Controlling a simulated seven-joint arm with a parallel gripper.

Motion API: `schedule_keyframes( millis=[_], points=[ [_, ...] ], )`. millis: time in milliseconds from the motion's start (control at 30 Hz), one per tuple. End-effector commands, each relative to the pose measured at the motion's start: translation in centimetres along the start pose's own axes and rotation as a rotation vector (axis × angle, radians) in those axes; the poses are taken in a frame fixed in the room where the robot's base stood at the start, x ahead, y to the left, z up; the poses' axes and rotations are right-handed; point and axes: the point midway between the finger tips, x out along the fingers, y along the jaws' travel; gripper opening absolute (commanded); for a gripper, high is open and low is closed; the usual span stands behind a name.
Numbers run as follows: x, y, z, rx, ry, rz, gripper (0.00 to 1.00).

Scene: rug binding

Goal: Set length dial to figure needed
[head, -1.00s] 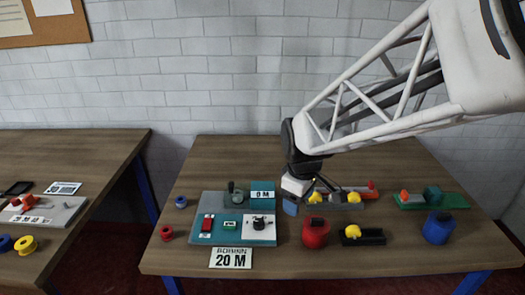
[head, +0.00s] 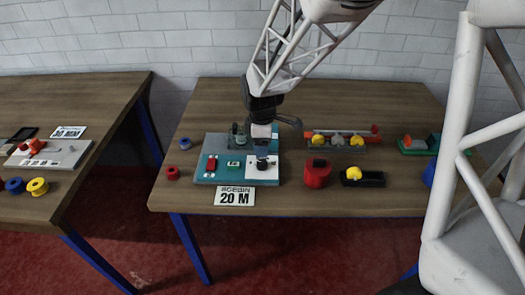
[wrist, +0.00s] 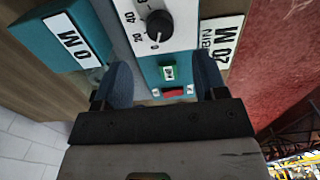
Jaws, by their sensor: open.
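The black length dial (head: 262,164) sits on a white plate on the teal machine (head: 202,142). In the wrist view the dial (wrist: 158,25) has figures 20 and 40 beside it, and its white mark points toward the picture's bottom, short of the 20. The readout sign (wrist: 70,42) reads 0 M. A card (head: 235,196) at the machine's front reads 20 M. My gripper (head: 262,143) is over the machine, just behind the dial in the head view. In the wrist view its blue fingers (wrist: 163,72) are apart and empty, with the dial beyond their tips.
A green button (wrist: 168,73) and a red switch (wrist: 173,93) show between the fingers. Another table (head: 95,95) is at left.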

Motion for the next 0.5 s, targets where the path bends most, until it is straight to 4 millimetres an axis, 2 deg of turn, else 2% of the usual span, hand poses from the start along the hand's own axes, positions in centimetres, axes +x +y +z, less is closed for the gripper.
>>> schedule_keyframes(
  millis=[333,500],
  points=[
    [0.09,-0.01,0.02,0.002,0.000,0.000,0.65],
    [0.81,-0.02,0.02,0.002,-0.001,-0.002,0.65]
  ],
)
